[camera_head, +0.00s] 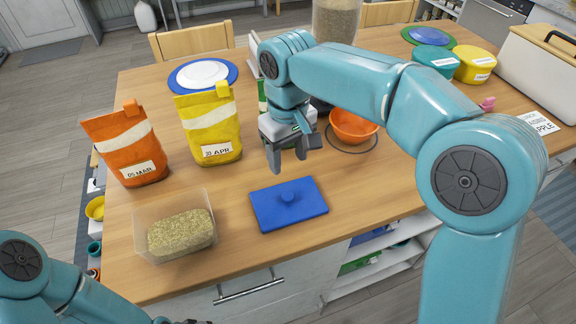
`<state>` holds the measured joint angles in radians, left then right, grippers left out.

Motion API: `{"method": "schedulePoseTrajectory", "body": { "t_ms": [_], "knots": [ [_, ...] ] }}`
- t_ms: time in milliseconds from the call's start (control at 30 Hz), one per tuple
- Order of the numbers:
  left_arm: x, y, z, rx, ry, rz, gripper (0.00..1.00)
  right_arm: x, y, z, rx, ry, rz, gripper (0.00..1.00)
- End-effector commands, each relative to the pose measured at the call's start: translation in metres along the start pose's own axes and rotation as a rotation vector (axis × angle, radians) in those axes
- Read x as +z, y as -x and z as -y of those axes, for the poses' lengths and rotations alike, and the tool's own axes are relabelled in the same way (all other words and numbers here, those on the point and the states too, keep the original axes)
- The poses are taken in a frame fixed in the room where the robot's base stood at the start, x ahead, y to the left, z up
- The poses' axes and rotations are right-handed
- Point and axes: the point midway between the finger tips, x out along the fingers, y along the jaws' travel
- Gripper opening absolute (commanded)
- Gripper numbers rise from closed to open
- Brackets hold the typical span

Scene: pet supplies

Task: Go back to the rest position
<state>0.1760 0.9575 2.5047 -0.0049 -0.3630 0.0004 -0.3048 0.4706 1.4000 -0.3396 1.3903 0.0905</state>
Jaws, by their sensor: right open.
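My right arm reaches in from the right, over the wooden table (340,190). Its gripper (289,158) points down above the table, behind the blue lid, open with nothing between its fingers. My left arm (60,285) is low in the bottom left corner. Only a dark bit of its gripper end (190,321) shows at the bottom edge, so its jaws cannot be made out.
A clear box (150,252) of grainy feed and a blue lid (270,208) lie near the front. Orange (115,140) and yellow (208,118) bags stand behind. An orange bowl (352,128) is right of the gripper. The front right tabletop is clear.

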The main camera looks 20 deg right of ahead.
Motion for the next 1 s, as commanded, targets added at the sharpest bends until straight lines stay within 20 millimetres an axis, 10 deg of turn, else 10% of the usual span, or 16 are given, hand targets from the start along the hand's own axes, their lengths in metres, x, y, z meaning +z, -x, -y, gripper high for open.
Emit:
{"method": "schedulePoseTrajectory", "body": {
  "t_ms": [567, 1000],
  "knots": [
    [0.0, 0.003, -0.001, 0.0, 0.0, 0.0, 0.43, 0.0, 0.006, 0.0, 0.0, 0.0, -0.001, 0.55],
    [0.002, 0.076, -0.028, 0.0, 0.0, 0.0, 0.43, 0.0, 0.084, 0.0, 0.0, 0.0, -0.001, 0.55]
  ]
}}
